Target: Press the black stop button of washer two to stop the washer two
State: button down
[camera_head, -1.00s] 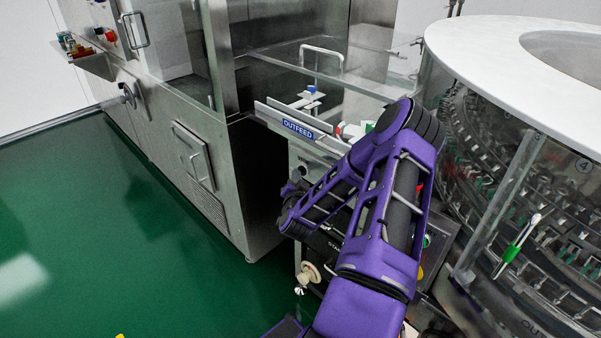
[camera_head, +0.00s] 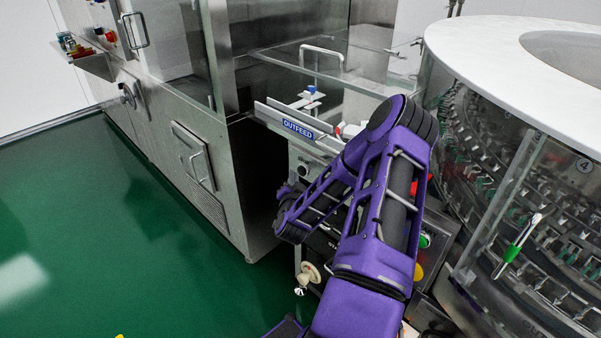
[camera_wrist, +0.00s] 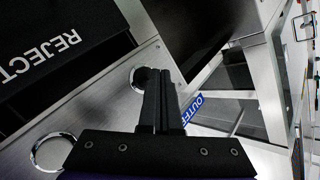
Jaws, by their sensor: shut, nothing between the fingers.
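In the wrist view, my gripper (camera_wrist: 160,72) is shut and empty, its dark fingers pointing at a grey metal panel (camera_wrist: 100,108). A round dark button or hole (camera_wrist: 139,77) with a chrome ring shows just left of the fingertips, partly covered by them; I cannot tell if they touch it. A second chrome ring (camera_wrist: 36,153) shows at lower left. No marking identifies either as the stop button of washer two. In the head view, my purple arm hides the gripper and much of the panel; a green button (camera_head: 425,241) and a yellow one (camera_head: 418,272) show beside it.
A black part marked REJECT (camera_wrist: 45,50) lies left of the fingers in the wrist view. The blue OUTFEED sign (camera_head: 298,130) is behind my arm. The round washer (camera_head: 530,190) stands close at right, a steel cabinet (camera_head: 190,150) at left. Green floor (camera_head: 90,230) is free.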

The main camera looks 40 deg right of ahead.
jog(key=shift+s+a, duration=0.2)
jog(key=shift+a, duration=2.3)
